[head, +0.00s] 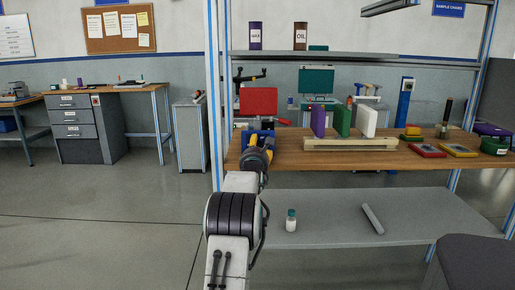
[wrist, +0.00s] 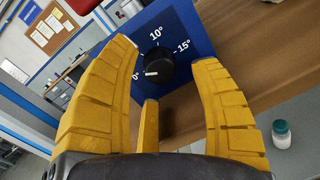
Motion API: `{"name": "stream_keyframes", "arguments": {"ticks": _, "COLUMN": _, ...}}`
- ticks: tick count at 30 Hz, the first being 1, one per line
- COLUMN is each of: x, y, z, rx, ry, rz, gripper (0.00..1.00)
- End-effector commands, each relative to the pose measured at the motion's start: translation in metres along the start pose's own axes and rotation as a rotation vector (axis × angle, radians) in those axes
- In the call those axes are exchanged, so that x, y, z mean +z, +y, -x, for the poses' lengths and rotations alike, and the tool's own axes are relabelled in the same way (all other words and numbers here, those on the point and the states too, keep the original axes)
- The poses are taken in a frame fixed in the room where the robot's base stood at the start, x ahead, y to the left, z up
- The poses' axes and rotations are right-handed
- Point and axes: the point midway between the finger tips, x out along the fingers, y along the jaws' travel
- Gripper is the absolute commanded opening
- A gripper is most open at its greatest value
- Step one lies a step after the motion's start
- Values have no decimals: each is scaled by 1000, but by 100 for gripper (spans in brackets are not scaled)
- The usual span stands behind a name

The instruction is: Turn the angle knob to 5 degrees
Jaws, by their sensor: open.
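The angle knob (wrist: 160,67) is a round black dial on a dark blue panel (wrist: 188,22). Its white mark points left, toward the partly covered "0°" label. The "10°" and "15°" labels show above and to the right. No 5° label is visible; my left finger covers part of the panel's left side. My gripper (wrist: 167,54) has yellow fingers, spread open on either side of the knob with visible space around it. I cannot tell how far the fingertips are from the panel. In the head view, my gripper (head: 258,154) is in front of the blue panel (head: 262,136), largely hiding it.
The panel stands at the left end of the wooden workbench (head: 290,155). A red panel (head: 259,101) is behind it. Purple, green and white upright plates (head: 342,121) stand to the right. A small bottle (head: 291,220) and a grey cylinder (head: 372,218) are on the lower shelf.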

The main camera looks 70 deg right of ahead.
Motion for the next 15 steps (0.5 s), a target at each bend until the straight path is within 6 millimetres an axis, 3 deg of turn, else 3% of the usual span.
{"name": "stream_keyframes", "arguments": {"ticks": 15, "x": -1, "y": 0, "z": -18, "rx": 0, "ry": 1, "rz": 0, "gripper": 57}}
